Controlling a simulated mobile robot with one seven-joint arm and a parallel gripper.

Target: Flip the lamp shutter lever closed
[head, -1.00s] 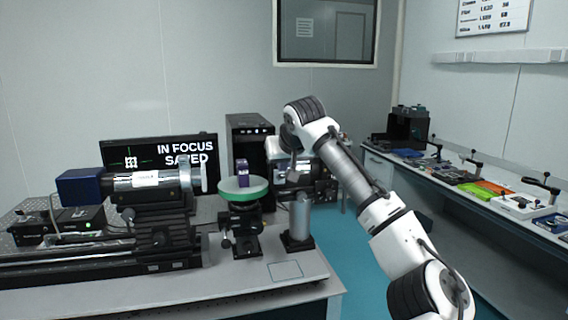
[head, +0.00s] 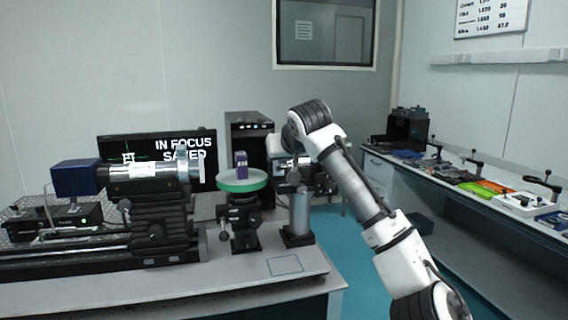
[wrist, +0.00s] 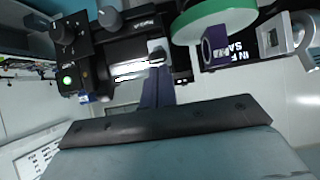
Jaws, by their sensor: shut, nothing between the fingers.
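The lamp unit (head: 318,178) is a dark housing behind my gripper at the right end of the table. In the wrist view, the lamp unit (wrist: 88,48) fills the upper left, with knobs, a green light and a bright silver strip. I cannot clearly pick out its shutter lever. My gripper (head: 294,183) points down in front of the lamp, partly covering it. In the wrist view, my gripper's fingers (wrist: 157,52) are together and empty, close to the silver strip. I cannot tell whether they touch anything.
A silver post (head: 300,212) stands just below my gripper. Left of it, a green-rimmed round stage (head: 241,183) bears a purple block (head: 241,164). A silver lens tube (head: 150,172) lies farther left. A monitor (head: 183,150) reads "IN FOCUS SAVED".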

